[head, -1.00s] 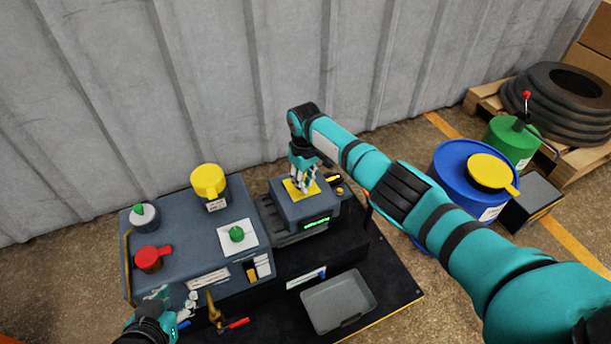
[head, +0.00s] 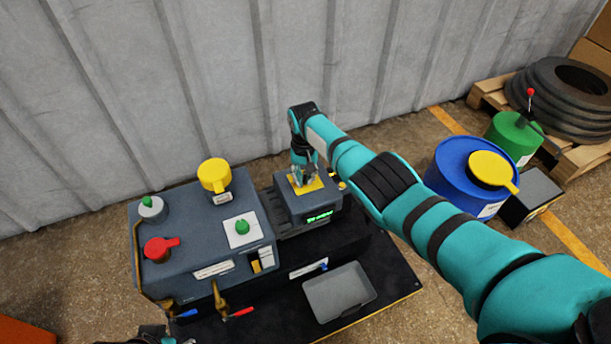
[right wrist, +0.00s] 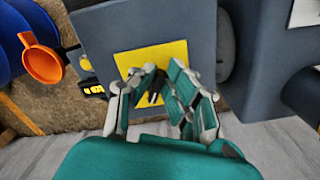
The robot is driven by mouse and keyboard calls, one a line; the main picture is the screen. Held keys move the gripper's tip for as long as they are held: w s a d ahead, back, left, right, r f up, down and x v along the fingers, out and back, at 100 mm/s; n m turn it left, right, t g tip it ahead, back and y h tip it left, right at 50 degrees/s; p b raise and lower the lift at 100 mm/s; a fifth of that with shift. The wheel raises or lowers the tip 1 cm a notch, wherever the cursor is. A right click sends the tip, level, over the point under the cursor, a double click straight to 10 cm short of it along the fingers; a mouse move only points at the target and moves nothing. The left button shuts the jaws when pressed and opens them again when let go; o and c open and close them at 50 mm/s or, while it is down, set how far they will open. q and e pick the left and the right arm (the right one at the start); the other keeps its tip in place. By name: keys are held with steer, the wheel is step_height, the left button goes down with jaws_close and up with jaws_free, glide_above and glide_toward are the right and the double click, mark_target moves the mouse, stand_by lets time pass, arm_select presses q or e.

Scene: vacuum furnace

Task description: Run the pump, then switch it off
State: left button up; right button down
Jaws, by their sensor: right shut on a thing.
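The pump unit (head: 305,205) is a grey box with a yellow plate (head: 316,186) on top and a lit green display (head: 320,215) on its front. My right gripper (head: 303,178) points down at this plate and is shut on the pump switch, a small dark part mostly hidden between the fingers. In the right wrist view the fingers (right wrist: 158,95) meet over the yellow plate (right wrist: 176,52). Only a scrap of my left gripper (head: 158,336) shows at the bottom edge; its fingers cannot be made out.
A grey cabinet (head: 190,245) left of the pump carries a red handle (head: 160,249), a yellow-capped part (head: 214,176) and green knobs. A red-handled valve (head: 238,312), a blue-handled valve (head: 187,313) and an empty grey tray (head: 340,293) lie in front. A blue drum (head: 455,178) stands right.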

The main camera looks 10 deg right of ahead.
mark_target(304, 179)
steer(key=shift+w+r+m, duration=0.1)
steer(key=shift+w+m, duration=0.05)
steer(key=shift+m, duration=0.15)
steer(key=c, duration=1.4)
jaws_free()
steer(key=shift+r, duration=0.1)
step_height(304, 179, up, 12)
steer(key=shift+f, duration=0.15)
